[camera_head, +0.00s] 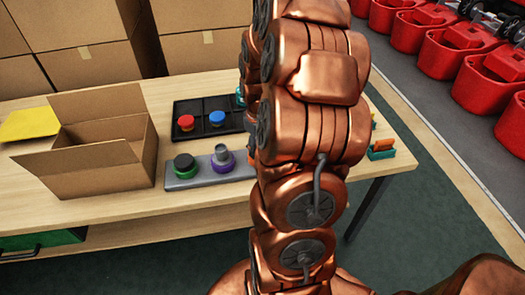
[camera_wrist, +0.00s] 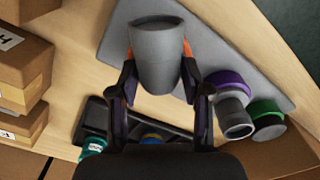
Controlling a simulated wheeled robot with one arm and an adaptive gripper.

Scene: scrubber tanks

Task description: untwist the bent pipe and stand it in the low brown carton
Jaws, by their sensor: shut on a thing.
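A grey pipe (camera_wrist: 158,58) is between the fingertips of my gripper (camera_wrist: 158,88) in the wrist view, and the gripper is shut on it. Its wide end faces the top of the picture; I cannot make out the bend. Orange shows on both sides of it. It is over the grey plate (camera_wrist: 115,42), and I cannot tell whether it still touches the plate. In the head view my arm hides the gripper and this pipe. The low brown carton (camera_head: 82,180) stands open, flaps out, on the table left of the plate (camera_head: 185,179).
The plate also bears a purple collar with a grey stub (camera_head: 222,154) and a green cap (camera_head: 184,162). Behind it lies a black tray (camera_head: 200,103) with red and blue caps. Labelled boxes (camera_wrist: 22,62) stand left in the wrist view. A yellow piece (camera_head: 30,123) lies beside the carton.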

